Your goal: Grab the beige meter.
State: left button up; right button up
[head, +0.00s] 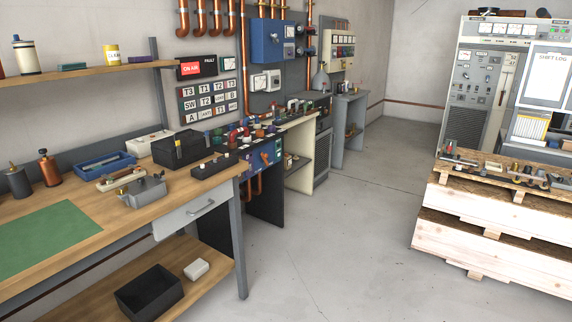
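I cannot tell for sure which thing is the beige meter. A flat cream box (147,142) lies at the back of the wooden workbench, partly hidden behind a black bin. A small off-white block (196,268) lies on the bench's lower shelf, right of a black open box. A beige wall panel with small dials (341,48) hangs farther back. Neither of my grippers shows in the head view.
The workbench (190,188) carries a green mat (42,238), a blue tray (104,164), a black bin (182,150) and a grey metal piece (142,193). Stacked wooden pallets (490,217) with loose parts stand right. The grey floor (335,230) between is clear.

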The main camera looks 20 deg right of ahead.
aim_at(287, 160)
jog(key=i+l+z, duration=0.3)
jog(key=i+l, duration=0.15)
jog(key=i+l+z, duration=0.3)
jog(key=i, duration=0.3)
jog(key=i+l+z, duration=0.15)
jog(key=i+z, duration=0.15)
jog(key=i, duration=0.3)
jog(key=i+z, duration=0.3)
jog(key=i, duration=0.3)
jog(key=i+u, duration=0.2)
jog(key=i, duration=0.25)
jog(key=i+l+u, duration=0.2)
jog(key=i, duration=0.2)
jog(key=i+l+u, duration=0.15)
jog(key=i, duration=0.25)
jog(key=i+l+u, duration=0.2)
jog(key=i+l, duration=0.1)
jog(key=i, duration=0.1)
